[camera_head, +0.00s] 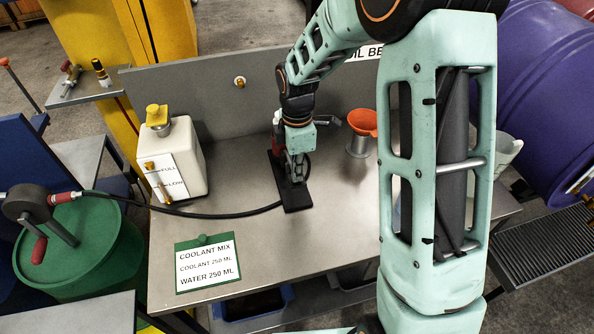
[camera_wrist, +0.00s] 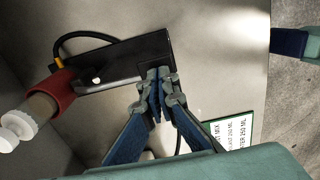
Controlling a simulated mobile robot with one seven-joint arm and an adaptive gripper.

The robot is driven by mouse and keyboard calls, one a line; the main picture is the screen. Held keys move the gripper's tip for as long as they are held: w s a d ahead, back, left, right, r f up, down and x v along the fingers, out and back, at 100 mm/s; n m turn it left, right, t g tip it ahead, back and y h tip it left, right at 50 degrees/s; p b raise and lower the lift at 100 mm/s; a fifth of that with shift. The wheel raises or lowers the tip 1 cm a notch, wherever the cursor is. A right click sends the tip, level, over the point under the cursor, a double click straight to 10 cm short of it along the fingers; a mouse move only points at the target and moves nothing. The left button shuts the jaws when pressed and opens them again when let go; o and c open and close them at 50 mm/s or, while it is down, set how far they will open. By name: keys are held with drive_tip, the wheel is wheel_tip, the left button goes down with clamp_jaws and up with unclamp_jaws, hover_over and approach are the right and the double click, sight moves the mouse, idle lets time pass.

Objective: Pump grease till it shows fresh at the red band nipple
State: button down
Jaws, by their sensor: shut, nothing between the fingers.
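A black flat plate with a red-collared cylinder at one end, which looks like the grease pump (camera_head: 293,200), lies on the steel bench. It also shows in the wrist view (camera_wrist: 118,62), with its red collar (camera_wrist: 62,88) and a white knob at the left. My gripper (camera_head: 296,178) is shut and empty, pointing down over the plate. In the wrist view its fingertips (camera_wrist: 160,76) are together at the plate's end; I cannot tell whether they touch it. A fitting with a red part (camera_head: 71,74) stands on the left side shelf, too small to read. No grease is visible.
A white coolant tank (camera_head: 175,168) and a green-backed mix card (camera_head: 208,265) occupy the bench's left. An orange funnel (camera_head: 362,122) stands right of my gripper. A black hose (camera_head: 150,208) crosses from the green drum (camera_head: 85,250). Bare bench lies at the front middle.

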sight(299, 187)
drive_tip(key=f+t+b, duration=0.1)
drive_tip(key=b, duration=0.1)
drive_tip(key=f+t+b, duration=0.1)
drive_tip(key=f+b, duration=0.1)
drive_tip(key=b, duration=0.1)
drive_tip(key=s+f+t+b, duration=0.1)
drive_tip(key=b, duration=0.1)
drive_tip(key=shift+s+d+f+y, duration=0.1)
drive_tip(key=shift+d+f+y, duration=0.05)
drive_tip(key=shift+f+y, duration=0.15)
drive_tip(key=shift+f+b, duration=0.6)
drive_tip(key=shift+f, duration=0.05)
drive_tip(key=shift+s, duration=0.1)
drive_tip(key=shift+s+r+p, duration=0.1)
drive_tip(key=shift+r+p, duration=0.15)
drive_tip(key=shift+p, duration=0.05)
drive_tip(key=p+v, duration=0.3)
drive_tip(key=v, duration=1)
drive_tip(key=shift+s+r+p, duration=0.3)
drive_tip(key=shift+s+p, duration=0.05)
drive_tip(key=shift+s, duration=0.05)
drive_tip(key=shift+w, duration=0.1)
